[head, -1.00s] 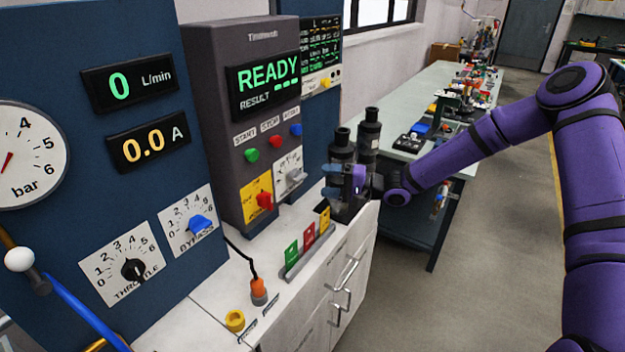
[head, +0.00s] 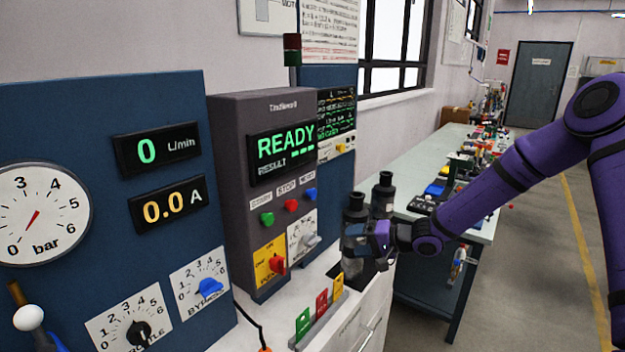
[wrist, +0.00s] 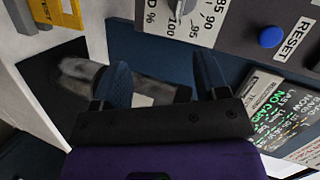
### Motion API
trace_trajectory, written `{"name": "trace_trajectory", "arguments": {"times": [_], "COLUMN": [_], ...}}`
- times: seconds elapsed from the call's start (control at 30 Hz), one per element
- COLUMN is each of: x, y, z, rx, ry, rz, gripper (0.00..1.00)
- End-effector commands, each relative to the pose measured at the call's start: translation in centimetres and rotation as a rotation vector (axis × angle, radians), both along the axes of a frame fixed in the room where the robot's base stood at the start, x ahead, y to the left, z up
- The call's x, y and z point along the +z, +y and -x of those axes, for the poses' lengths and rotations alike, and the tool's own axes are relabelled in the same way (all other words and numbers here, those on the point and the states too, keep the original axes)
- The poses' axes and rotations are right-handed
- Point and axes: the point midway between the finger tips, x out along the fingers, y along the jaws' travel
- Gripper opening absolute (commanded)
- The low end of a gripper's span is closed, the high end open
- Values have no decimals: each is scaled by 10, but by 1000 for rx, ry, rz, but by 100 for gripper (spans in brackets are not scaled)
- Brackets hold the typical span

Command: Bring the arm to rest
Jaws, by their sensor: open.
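My purple arm reaches in from the right in the head view. My gripper (head: 358,238) has blue fingers and is open, beside the front dark pump tube (head: 354,208) on the white cabinet's right end. A second dark tube (head: 383,188) stands just behind it. In the wrist view the two fingers of my gripper (wrist: 162,78) are spread apart. A grey cylinder (wrist: 80,72) shows behind the left finger and partly hidden by it. I cannot tell whether a finger touches it.
The test panel with the READY screen (head: 285,147) stands left of my gripper. Green, red and yellow cards (head: 322,303) stand in a holder in front. A long bench (head: 472,222) with several parts lies behind my forearm. The floor on the right is open.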

Motion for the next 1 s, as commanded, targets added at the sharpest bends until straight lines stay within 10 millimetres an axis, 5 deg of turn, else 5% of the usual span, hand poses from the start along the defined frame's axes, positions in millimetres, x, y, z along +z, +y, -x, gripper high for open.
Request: {"name": "trace_trajectory", "arguments": {"times": [0.27,0.57,1.0], "x": [37,96,197], "y": [-35,-83,-146], "z": [2,26,116], "rx": [-97,-194,-309], "ry": [-130,-211,-187], "rz": [409,798,1204], "gripper": [67,67,67]}}
